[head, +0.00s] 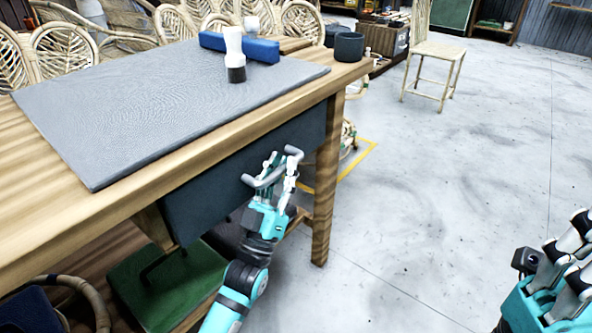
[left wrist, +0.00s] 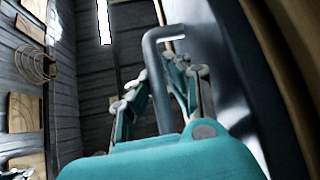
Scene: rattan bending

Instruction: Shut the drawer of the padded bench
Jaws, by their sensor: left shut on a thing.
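The padded bench has a wooden top with a grey pad (head: 150,105) on it. Its dark grey drawer (head: 215,188) is below the front edge, with a metal bar handle (head: 291,152) on its front. How far the drawer stands out is hard to tell. My left gripper (head: 273,178) is shut on the handle, its fingers around the bar. The left wrist view also shows the handle (left wrist: 152,62) between the fingers, beside the dark drawer front. My right gripper (head: 565,265) is at the lower right, away from the bench and partly cut off; its jaw state is unclear.
On the bench stand a white tool with a dark base (head: 235,55), a blue block (head: 262,49) and a dark cup (head: 349,47). A green box (head: 165,285) is under the bench. A pale chair (head: 435,55) stands farther back; the floor to the right is clear.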

